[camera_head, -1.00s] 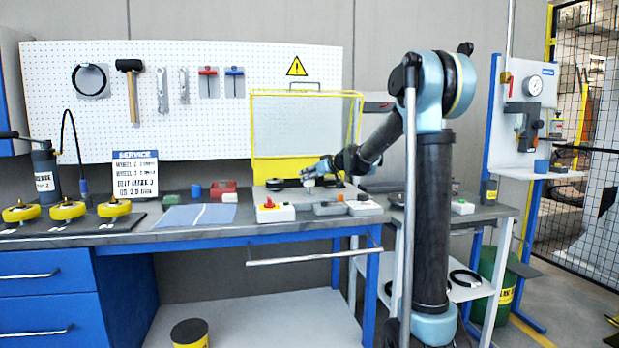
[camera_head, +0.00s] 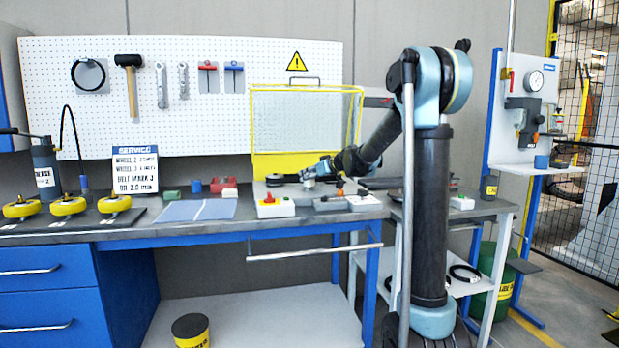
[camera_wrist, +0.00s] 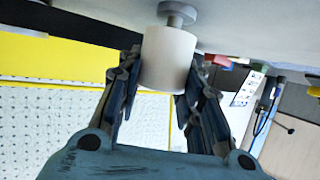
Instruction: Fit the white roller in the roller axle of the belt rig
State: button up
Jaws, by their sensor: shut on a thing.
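The white roller (camera_wrist: 168,60) is between the two fingers of my gripper (camera_wrist: 158,85) in the wrist view, with finger pads against both its sides. A grey stub with a round flange (camera_wrist: 177,17), which looks like the roller axle, meets the roller's end on the rig side. I cannot tell whether it runs inside the roller. In the head view my gripper (camera_head: 312,176) is low over the grey base of the belt rig (camera_head: 262,189), right of a dark wheel or belt part (camera_head: 280,180). The roller is too small there to make out.
A yellow-framed clear guard (camera_head: 305,122) stands up behind the rig. A box with a red button (camera_head: 272,207) and grey boxes (camera_head: 328,204) sit in front. Yellow wheels (camera_head: 68,206) lie on a dark mat at left. Blue sheets (camera_head: 198,210) lie between.

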jog(key=shift+f, duration=0.65)
jog(key=o, duration=1.2)
jog(key=shift+c, duration=0.2)
jog(key=shift+d, duration=0.1)
jog(key=v, duration=1.1)
jog(key=shift+s+d, duration=0.2)
jog(key=shift+d, duration=0.15)
jog(key=shift+r, duration=0.1)
